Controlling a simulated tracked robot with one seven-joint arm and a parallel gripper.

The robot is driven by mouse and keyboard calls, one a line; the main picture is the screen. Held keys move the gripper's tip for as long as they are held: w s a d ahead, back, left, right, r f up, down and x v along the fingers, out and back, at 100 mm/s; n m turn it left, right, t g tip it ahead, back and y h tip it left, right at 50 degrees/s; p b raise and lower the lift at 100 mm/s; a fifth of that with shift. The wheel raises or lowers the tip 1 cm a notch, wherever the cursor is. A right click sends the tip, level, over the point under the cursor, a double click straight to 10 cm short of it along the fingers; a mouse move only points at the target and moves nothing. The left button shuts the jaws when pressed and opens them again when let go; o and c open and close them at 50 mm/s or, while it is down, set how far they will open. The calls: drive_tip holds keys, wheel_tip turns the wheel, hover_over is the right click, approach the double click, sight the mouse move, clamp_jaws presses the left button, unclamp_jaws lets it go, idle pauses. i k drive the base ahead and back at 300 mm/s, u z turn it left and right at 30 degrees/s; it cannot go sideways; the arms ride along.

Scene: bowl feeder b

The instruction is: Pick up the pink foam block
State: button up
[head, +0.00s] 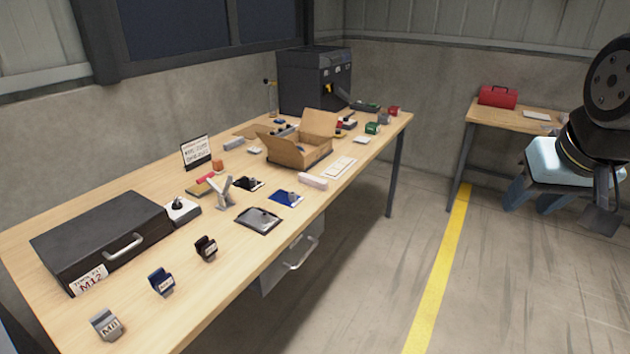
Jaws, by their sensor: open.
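The pink foam block (312,181) is a small pale pink bar. It lies flat on the wooden workbench (225,300), near the front edge, just in front of the open cardboard box. My gripper (536,199) hangs at the right edge of the head view, over the floor and well apart from the block. Its blue fingers are open, and nothing shows between them. Part of the gripper is hidden by my black wrist.
The cardboard box (299,156) stands just behind the block. A white tile (338,167) lies to its right and a blue pad (286,198) to its left. A black case (105,240) fills the bench's left. A second table (510,119) stands at the back right; open floor lies between.

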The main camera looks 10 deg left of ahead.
sight(322, 185)
drive_tip(key=z, duration=0.1)
drive_tip(key=i, duration=0.9)
drive_tip(key=u, duration=0.1)
